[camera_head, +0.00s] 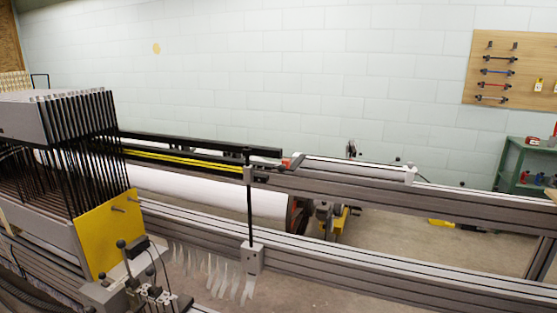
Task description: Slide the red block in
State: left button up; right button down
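A small red piece (287,163) shows on the loom frame near the middle of the view. It sits between the end of a dark rail and the left end of a light grey bar (350,167). It is too small and partly covered to tell whether it is the red block or how far in it sits. Neither of my grippers is in view.
The loom fills the front, with a harness stack (60,115) and a yellow plate (108,230) at left. A white roll (210,190) lies behind the long front rail (400,262). A black upright post (249,205) stands mid-frame. A green shelf (527,165) is at right.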

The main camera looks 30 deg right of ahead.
aim_at(285, 162)
jog(key=i+l, duration=0.9)
